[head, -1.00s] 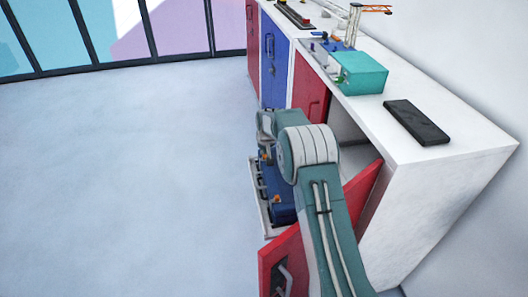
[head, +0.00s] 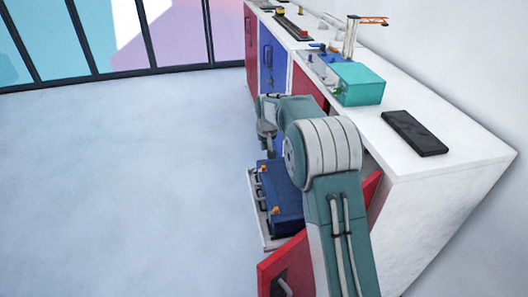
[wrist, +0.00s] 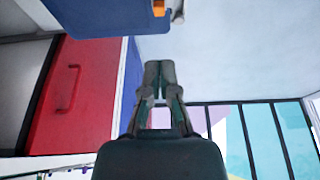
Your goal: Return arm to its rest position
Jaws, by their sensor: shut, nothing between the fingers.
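My gripper (head: 266,132) is in the head view, in front of the cabinet and above the blue case, apart from it. In the wrist view my gripper's two fingers (wrist: 160,72) are together and hold nothing. My arm is bent and hides part of the cabinet's open bay. The blue case (head: 285,205) with orange latches sits on a pale pulled-out tray (head: 256,213). Part of the case also shows at the top of the wrist view (wrist: 88,22).
A red door (head: 275,266) stands open at the lower front. The white counter (head: 455,155) carries a teal box (head: 357,84), a black slab (head: 414,132) and a small crane model (head: 353,33). A closed red door (wrist: 75,95) shows in the wrist view. The floor at left is clear.

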